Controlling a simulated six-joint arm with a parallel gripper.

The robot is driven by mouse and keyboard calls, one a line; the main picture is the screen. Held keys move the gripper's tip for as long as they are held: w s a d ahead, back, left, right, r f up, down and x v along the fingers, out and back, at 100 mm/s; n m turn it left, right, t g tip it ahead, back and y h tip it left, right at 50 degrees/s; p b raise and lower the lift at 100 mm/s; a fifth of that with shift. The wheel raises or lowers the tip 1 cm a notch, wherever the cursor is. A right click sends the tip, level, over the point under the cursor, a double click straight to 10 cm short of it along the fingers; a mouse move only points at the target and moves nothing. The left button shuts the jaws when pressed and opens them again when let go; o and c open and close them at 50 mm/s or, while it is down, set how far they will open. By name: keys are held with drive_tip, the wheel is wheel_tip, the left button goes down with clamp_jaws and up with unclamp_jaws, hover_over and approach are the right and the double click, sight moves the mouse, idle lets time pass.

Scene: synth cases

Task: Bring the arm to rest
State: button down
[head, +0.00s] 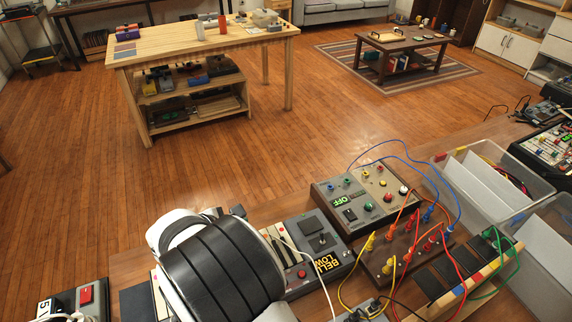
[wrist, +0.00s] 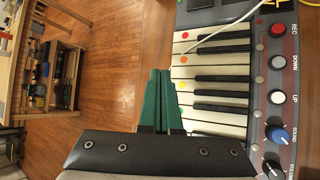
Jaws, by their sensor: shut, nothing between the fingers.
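My gripper (wrist: 160,74) shows in the wrist view as two dark green fingers lying side by side, shut with nothing between them. It is beside the left edge of a small keyboard (wrist: 222,72) with white and black keys and coloured dots; I cannot tell the height between them. In the head view my white and black arm fills the lower left of the bench and hides part of the keyboard (head: 272,250). The gripper's fingers are hidden there.
Right of the arm are a BELL LOW box (head: 327,262), a grey OFF panel (head: 350,205), a brown board with coloured cables (head: 400,262) and clear bins (head: 540,235). A red-switch box (head: 86,296) stands at left. Wooden floor (head: 235,165) lies beyond the bench.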

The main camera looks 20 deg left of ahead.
drive_tip(key=s+d+r+m+g+h, duration=0.1)
drive_tip(key=d+r+m+g, duration=0.15)
drive_tip(key=d+m, duration=0.4)
drive_tip(key=s+d+r+m+g+h, duration=0.1)
drive_tip(key=d+r+m, duration=0.2)
drive_tip(key=d, duration=0.7)
drive_tip(key=d+r+m+g+h, duration=0.1)
drive_tip(key=d+r+m+g, duration=0.2)
drive_tip(key=d, duration=0.5)
drive_tip(key=s+d+r+m+g+y, duration=0.2)
drive_tip(key=s+d+m+g+y, duration=0.1)
drive_tip(key=s+d+m, duration=0.8)
drive_tip(key=s+a+m+y, duration=0.3)
drive_tip(key=s+m, duration=0.4)
drive_tip(key=s, duration=0.2)
drive_tip(key=shift+s+a, duration=0.4)
